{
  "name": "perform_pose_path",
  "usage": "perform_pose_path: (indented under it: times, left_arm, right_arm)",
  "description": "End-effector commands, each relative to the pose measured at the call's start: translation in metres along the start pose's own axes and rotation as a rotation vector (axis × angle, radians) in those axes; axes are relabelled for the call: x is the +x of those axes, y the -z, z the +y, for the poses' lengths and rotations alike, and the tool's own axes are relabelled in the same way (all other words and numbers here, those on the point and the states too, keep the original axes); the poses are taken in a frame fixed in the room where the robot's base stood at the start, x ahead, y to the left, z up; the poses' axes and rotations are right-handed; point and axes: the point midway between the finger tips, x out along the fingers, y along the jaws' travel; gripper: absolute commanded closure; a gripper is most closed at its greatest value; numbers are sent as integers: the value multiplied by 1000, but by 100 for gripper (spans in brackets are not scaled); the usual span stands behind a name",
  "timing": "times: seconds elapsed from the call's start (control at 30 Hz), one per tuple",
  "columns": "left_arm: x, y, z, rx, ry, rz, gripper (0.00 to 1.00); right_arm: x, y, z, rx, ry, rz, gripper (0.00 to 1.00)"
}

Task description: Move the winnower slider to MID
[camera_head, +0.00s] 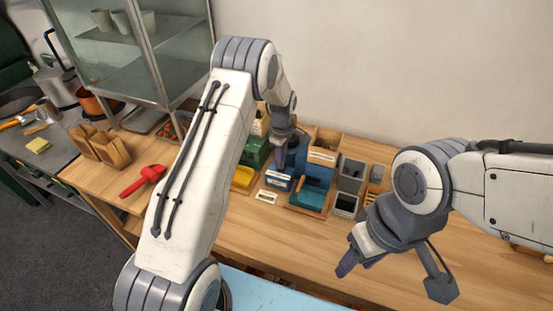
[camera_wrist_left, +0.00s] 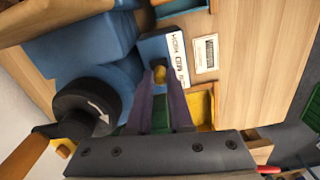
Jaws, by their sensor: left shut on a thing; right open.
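The blue winnower (camera_head: 280,180) stands on the wooden table; its body (camera_wrist_left: 75,50) also shows in the left wrist view. Its slider panel (camera_wrist_left: 158,48) has a white label strip with small lettering. The yellow slider knob (camera_wrist_left: 160,73) sits towards the panel's lower end, beside the middle and lower words; I cannot tell exactly which mark it is at. My left gripper (camera_head: 280,164) is shut on the knob, with its purple fingers on either side of it. My right gripper (camera_head: 358,262) is open and empty over the table's front, well away from the winnower.
A black crank wheel with a white arrow (camera_wrist_left: 88,107) is beside my left fingers. A blue tray (camera_head: 309,197), a yellow tray (camera_head: 243,178) and grey bins (camera_head: 346,203) stand close by. A red scoop (camera_head: 143,181) lies at left.

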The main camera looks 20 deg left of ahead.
Motion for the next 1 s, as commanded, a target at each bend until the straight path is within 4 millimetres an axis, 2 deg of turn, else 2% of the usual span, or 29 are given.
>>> perform_pose_path:
  times: [0.13, 0.17, 0.2, 0.5, 0.63, 1.0]
  left_arm:
    - [-1, 1, 0, -1, -2, 1, 100]
    - [-1, 1, 0, -1, -2, 1, 73]
    - [-1, 1, 0, -1, -2, 1, 68]
    - [-1, 1, 0, -1, -2, 1, 68]
    - [-10, 1, 1, -1, -5, 1, 68]
    - [-80, 1, 1, -1, -7, 2, 68]
  right_arm:
    - [-1, 0, 0, 0, 0, 0, 50]
    - [-1, 0, 0, 0, 0, 0, 50]
    - [-1, 0, 0, 0, 0, 0, 50]
    - [0, 0, 0, 0, 0, 0, 50]
    - [5, 0, 0, 0, 0, 0, 50]
    - [27, -1, 2, -1, 0, 0, 50]
